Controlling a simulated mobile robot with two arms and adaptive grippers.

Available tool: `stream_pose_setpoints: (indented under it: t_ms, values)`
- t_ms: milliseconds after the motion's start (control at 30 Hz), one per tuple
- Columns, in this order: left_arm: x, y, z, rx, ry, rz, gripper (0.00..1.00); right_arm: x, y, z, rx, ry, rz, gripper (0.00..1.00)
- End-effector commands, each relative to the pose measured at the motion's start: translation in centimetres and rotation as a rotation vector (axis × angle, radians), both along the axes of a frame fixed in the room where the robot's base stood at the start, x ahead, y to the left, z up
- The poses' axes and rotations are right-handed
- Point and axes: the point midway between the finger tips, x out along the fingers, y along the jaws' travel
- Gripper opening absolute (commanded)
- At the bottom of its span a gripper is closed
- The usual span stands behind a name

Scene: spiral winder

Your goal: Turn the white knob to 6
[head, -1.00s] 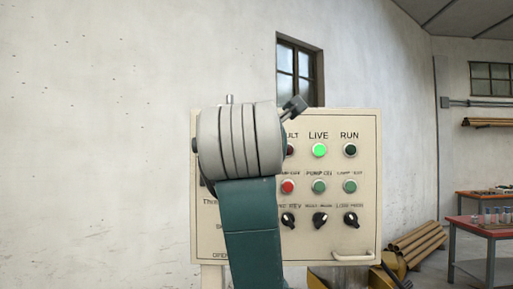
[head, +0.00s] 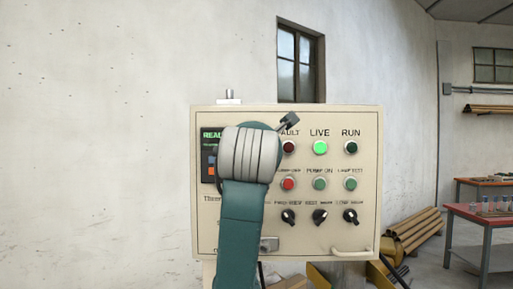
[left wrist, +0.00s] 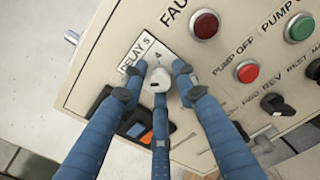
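In the left wrist view the white knob (left wrist: 157,78) sits on the cream panel below a "DELAY S" label, with a "4" printed just above it. My left gripper (left wrist: 158,84) has three blue fingers spread around the knob, one at each side and one below. The side fingertips look apart from the knob; the lower finger overlaps it, and I cannot tell if it touches. In the head view my left wrist hides the knob and fingers in front of the control panel (head: 330,118). My right gripper is not in view.
The panel has a green LIVE lamp (head: 320,148), a red button (head: 288,184), several black selector knobs and a handle (head: 352,252). A dark display (head: 208,140) is partly behind my wrist. Brown tubes (head: 415,232) and a red table (head: 485,225) stand to the right.

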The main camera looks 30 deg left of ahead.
Motion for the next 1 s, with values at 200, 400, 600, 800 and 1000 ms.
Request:
stream_pose_setpoints:
  t_ms: [200, 400, 600, 800, 1000]
  values:
    - [-0.03, -0.05, 0.07, 0.001, -0.002, -0.001, 0.0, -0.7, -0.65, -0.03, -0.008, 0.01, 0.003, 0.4]
    - [-0.04, -0.07, 0.13, 0.002, -0.002, -0.001, 0.0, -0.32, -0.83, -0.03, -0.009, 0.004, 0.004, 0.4]
    - [-0.05, -0.09, 0.17, 0.005, -0.002, -0.002, 0.0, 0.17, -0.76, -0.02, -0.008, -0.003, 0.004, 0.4]
    - [-0.04, -0.12, 0.2, 0.012, 0.001, -0.003, 0.0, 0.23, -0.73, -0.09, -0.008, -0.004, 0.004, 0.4]
    - [-0.06, -0.15, 0.2, 0.028, 0.01, -0.003, 0.0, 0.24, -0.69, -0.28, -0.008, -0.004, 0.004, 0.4]
